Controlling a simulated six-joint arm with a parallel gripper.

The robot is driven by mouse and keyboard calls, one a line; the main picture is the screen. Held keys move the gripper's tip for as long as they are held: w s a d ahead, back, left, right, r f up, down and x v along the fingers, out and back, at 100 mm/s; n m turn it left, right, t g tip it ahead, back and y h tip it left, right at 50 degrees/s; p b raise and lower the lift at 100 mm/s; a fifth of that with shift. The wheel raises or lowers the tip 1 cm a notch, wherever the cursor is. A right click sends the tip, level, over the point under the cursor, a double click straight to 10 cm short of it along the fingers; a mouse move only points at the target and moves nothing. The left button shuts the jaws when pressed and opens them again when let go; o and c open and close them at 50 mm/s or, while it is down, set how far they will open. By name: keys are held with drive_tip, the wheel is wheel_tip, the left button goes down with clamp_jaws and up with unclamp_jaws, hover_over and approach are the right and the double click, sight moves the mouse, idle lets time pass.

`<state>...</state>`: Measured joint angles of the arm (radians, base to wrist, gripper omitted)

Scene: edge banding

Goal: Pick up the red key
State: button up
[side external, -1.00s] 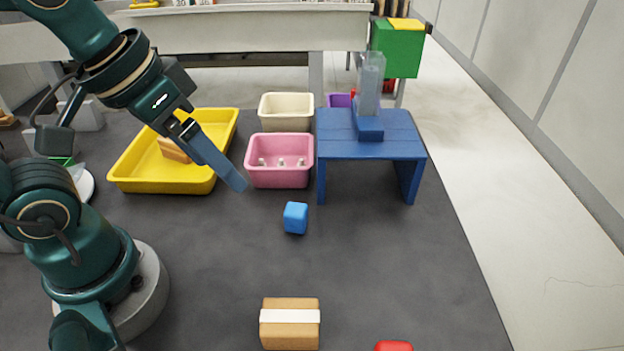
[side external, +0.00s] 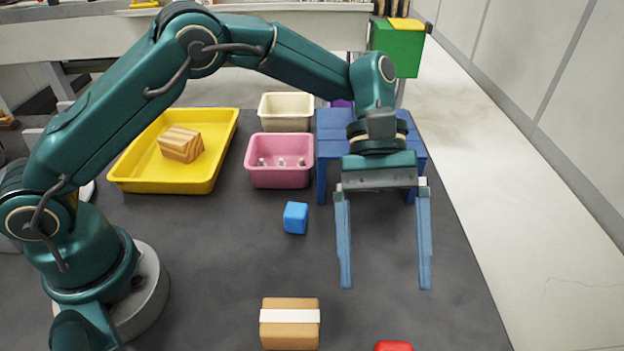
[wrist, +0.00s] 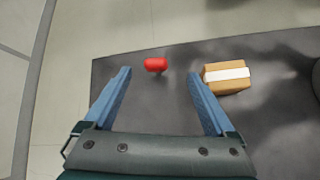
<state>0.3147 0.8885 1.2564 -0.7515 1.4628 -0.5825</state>
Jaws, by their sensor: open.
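A small red object (side external: 393,346), which I take for the red key, lies on the dark table and is cut off by the bottom edge of the side view. In the wrist view the red key (wrist: 155,64) shows whole, as a short rounded red piece ahead of the fingertips and between their lines. My gripper (side external: 387,287) is open and empty, its long blue fingers wide apart and pointing down over the table's right part. In the wrist view my gripper (wrist: 160,75) has nothing between its fingers.
A tan box with a white band (side external: 290,337) lies left of the red key. A blue cube (side external: 295,218), pink bin (side external: 280,178), yellow tray (side external: 160,187) and blue stand (side external: 325,175) are farther back. The table's edge is close on the right.

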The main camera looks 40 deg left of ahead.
sight(396, 346)
drive_tip(key=d+f+g, duration=0.1)
drive_tip(key=f, duration=0.1)
drive_tip(key=s+d+f+n+g, duration=0.1)
drive_tip(key=d, duration=0.1)
drive_tip(key=s+d+f+g+h, duration=0.1)
drive_tip(key=f, duration=0.1)
drive_tip(key=shift+d+f+n, duration=0.2)
drive_tip(key=shift+f+n, duration=0.1)
drive_tip(key=shift+f, duration=0.05)
drive_tip(key=shift+s+d+f+g, duration=0.25)
drive_tip(key=shift+s+f+g, duration=0.15)
drive_tip(key=shift+f, duration=0.05)
drive_tip(key=shift+h, duration=0.3)
drive_tip(key=shift+x, duration=2.6)
clamp_jaws()
drive_tip(key=shift+r, duration=0.1)
